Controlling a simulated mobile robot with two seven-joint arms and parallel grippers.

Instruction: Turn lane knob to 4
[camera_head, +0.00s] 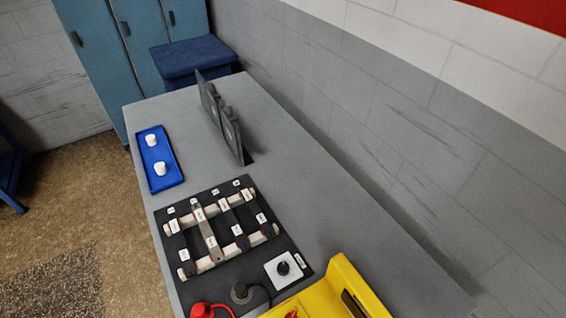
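A small black round knob (283,268) sits on a white square plate (272,278) at the lower right corner of a black panel. This looks like the lane knob, but its pointer and any numbers are too small to read. The black panel (262,222) lies on the grey table and carries pale rails with several white labels (198,215). Neither of my grippers shows in the head view.
A yellow case (345,285) stands close to the right of the knob. A red part (201,310) and a black cabled plug (241,292) are at the front. A blue tray (160,182) holds two white cups. Dark upright plates (222,118) stand behind. The table's right side (330,205) is clear.

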